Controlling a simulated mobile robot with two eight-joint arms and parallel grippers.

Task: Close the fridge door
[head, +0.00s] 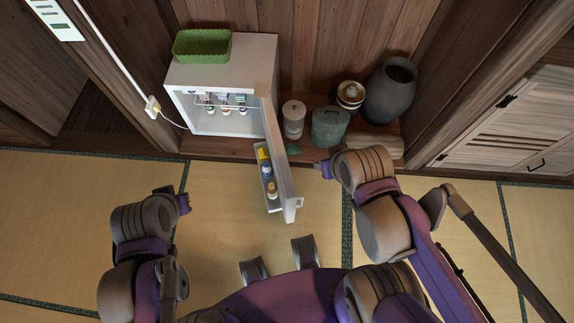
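The small white fridge (222,79) stands at the back against the wooden wall. Its door (284,165) is open and swung out toward me, with a white handle (293,210) at its free edge. The door shelf holds several small bottles (269,177), and more items (227,99) show inside the fridge. My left gripper (187,204) is left of the door, over the tatami, apart from it. My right gripper (321,170) is just right of the door with a small gap. Whether either gripper is open is too small to tell.
A green basket (202,46) sits on top of the fridge. Right of the fridge, on a wooden ledge, stand a white canister (293,119), a dark green pot (329,127) and a large dark vase (391,88). A cord runs to a wall outlet (152,106). The tatami (225,180) left of the door is clear.

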